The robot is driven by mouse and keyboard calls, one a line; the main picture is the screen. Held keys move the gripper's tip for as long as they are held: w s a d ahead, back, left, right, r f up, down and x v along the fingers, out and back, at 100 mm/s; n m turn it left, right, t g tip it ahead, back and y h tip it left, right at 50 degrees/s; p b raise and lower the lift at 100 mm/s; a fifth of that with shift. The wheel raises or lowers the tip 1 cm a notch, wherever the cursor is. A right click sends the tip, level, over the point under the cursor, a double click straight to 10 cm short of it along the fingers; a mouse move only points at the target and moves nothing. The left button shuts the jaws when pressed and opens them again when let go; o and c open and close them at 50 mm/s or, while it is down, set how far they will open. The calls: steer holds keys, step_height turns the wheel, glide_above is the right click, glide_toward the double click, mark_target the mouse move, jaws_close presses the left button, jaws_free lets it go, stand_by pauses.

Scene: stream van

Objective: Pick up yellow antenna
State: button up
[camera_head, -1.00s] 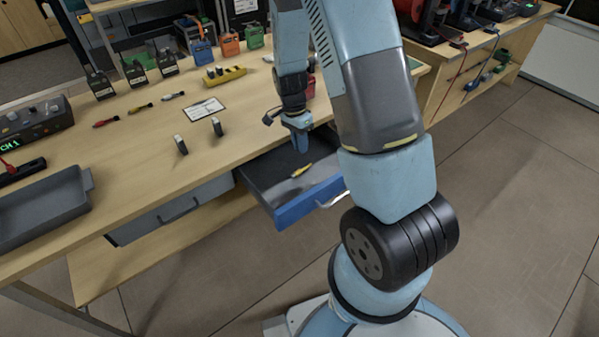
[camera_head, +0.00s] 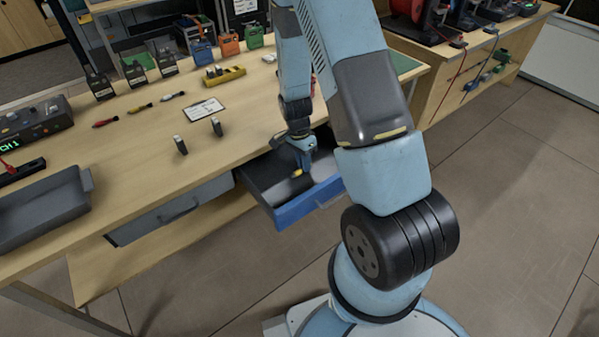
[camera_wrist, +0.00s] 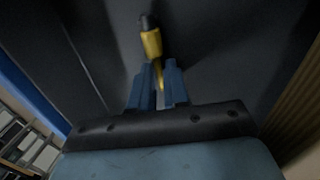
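The yellow antenna (camera_wrist: 152,43) lies in the open blue-fronted drawer (camera_head: 292,212). In the wrist view its thicker yellow part and dark end show beyond my fingertips, and its thin yellow stem runs back between the fingers. My gripper (camera_wrist: 160,72) is down in the drawer, with its two blue fingers apart on either side of the stem. I see no clear contact with the stem. In the head view my gripper (camera_head: 303,158) covers most of the antenna, and only a small yellow piece (camera_head: 297,173) shows below it.
The drawer's walls are close around my gripper. The wooden bench (camera_head: 150,205) is above and to the left, with a grey tray (camera_head: 45,215), two small dark upright items and a yellow holder (camera_head: 224,76). Open floor lies to the right.

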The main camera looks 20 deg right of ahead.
jaws_close()
stand_by(0.6)
